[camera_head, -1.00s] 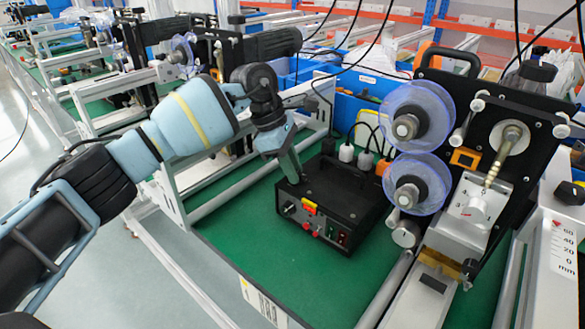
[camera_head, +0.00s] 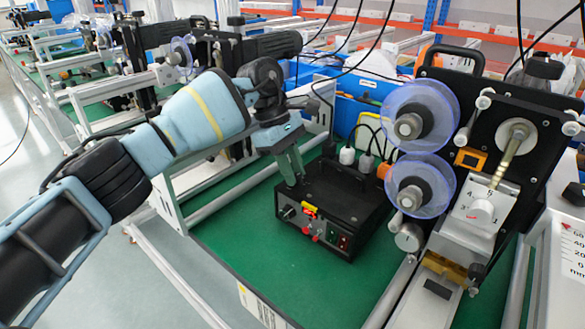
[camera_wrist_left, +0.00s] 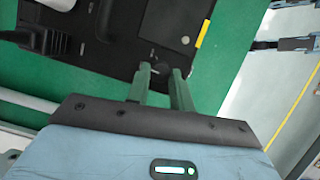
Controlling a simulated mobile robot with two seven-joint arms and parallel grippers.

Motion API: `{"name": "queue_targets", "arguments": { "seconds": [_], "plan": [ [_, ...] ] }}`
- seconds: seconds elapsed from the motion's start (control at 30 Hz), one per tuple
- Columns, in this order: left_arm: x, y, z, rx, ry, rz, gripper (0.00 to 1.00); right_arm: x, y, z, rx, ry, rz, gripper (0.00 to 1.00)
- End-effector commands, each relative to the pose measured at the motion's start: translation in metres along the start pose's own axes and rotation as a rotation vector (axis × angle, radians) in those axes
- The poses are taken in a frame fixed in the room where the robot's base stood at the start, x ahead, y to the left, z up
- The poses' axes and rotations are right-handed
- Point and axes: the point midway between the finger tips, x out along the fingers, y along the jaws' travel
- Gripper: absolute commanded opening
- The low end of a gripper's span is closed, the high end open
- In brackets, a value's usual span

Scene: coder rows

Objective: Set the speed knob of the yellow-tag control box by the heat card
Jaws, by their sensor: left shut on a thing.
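The black control box (camera_head: 345,205) stands on the green mat. A small yellow tag (camera_head: 309,206) is on its front, with red-lit marks, a round knob (camera_head: 288,212) and red buttons near it. My left gripper (camera_head: 297,182) points down at the box's top left part. In the left wrist view its two green fingers (camera_wrist_left: 161,75) are shut on a dark round knob (camera_wrist_left: 160,60) at the box's edge; a yellow strip (camera_wrist_left: 203,30) shows nearby. The knob's setting is hidden. I cannot make out a heat card. My right gripper is out of view.
A machine with two clear blue-rimmed reels (camera_head: 420,110) stands close on the right of the box. Cables and plugs (camera_head: 347,156) rise behind it. A metal rail frame (camera_head: 215,200) runs along the left. Green mat (camera_head: 270,250) is bare in front.

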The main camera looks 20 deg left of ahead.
Motion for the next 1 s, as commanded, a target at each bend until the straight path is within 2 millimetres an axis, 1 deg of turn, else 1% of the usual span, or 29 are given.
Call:
{"name": "queue_targets", "arguments": {
  "seconds": [0.1, 0.13, 0.27, 0.3, 0.57, 0.67, 0.77, 1.0],
  "plan": [
    [0.000, 0.000, 0.000, -0.001, 0.001, 0.000, 0.00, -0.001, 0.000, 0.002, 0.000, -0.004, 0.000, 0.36],
    [0.000, 0.000, 0.000, -0.001, 0.001, 0.000, 0.25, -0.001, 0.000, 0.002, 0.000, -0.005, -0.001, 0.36],
    [0.000, 0.000, 0.000, -0.001, 0.001, 0.000, 0.42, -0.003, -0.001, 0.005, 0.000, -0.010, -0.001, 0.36],
    [0.000, 0.000, 0.000, -0.001, 0.001, 0.000, 0.44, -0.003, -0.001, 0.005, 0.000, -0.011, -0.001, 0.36],
    [-0.001, 0.000, 0.000, -0.001, 0.000, 0.001, 0.44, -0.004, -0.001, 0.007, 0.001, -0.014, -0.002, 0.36],
    [-0.006, 0.001, 0.000, -0.002, 0.000, 0.002, 0.44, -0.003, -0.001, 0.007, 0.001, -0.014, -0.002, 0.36],
    [-0.020, 0.001, 0.000, -0.002, 0.000, 0.003, 0.44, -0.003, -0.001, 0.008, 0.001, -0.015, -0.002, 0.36],
    [-0.058, 0.000, 0.000, -0.002, 0.000, 0.002, 0.44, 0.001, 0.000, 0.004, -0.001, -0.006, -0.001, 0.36]
  ]
}}
